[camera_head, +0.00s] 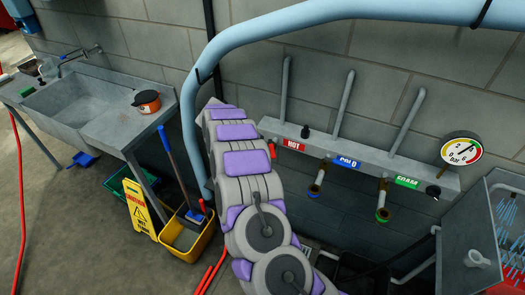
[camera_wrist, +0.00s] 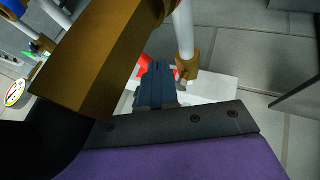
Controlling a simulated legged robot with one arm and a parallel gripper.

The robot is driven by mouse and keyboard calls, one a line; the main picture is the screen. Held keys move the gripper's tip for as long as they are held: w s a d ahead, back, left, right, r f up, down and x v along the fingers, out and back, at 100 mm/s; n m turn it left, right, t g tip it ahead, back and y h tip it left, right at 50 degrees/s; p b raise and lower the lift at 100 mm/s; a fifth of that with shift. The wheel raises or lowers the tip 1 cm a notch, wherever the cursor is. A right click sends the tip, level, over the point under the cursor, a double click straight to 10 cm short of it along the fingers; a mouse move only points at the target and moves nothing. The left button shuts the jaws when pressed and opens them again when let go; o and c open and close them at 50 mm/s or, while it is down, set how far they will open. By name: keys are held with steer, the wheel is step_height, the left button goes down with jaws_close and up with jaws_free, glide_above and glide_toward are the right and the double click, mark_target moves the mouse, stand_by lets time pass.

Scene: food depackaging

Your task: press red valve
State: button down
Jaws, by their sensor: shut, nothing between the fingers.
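The wall valve panel (camera_head: 345,150) carries red HOT (camera_head: 293,145), blue COLD (camera_head: 347,162) and green FOAM (camera_head: 407,182) labels. A small red part (camera_head: 271,149), perhaps the red valve, shows at the panel's left end beside my arm, which hides the rest. My gripper is hidden in the head view. In the wrist view my gripper (camera_wrist: 156,84) is shut and empty, its dark fingers pointing at the pale panel (camera_wrist: 215,87). A red patch (camera_wrist: 145,62) lies right behind the fingertips; I cannot tell whether they touch it, or whether it is valve or label.
A large brown block (camera_wrist: 105,55) crosses the wrist view close to the camera. A pale pipe with a brass fitting (camera_wrist: 187,68) stands beside my fingers. A gauge (camera_head: 461,149) is at the panel's right. A yellow bucket (camera_head: 188,238) and sink (camera_head: 85,105) stand left.

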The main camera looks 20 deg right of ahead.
steer(key=v, duration=1.6)
steer(key=shift+f, duration=0.15)
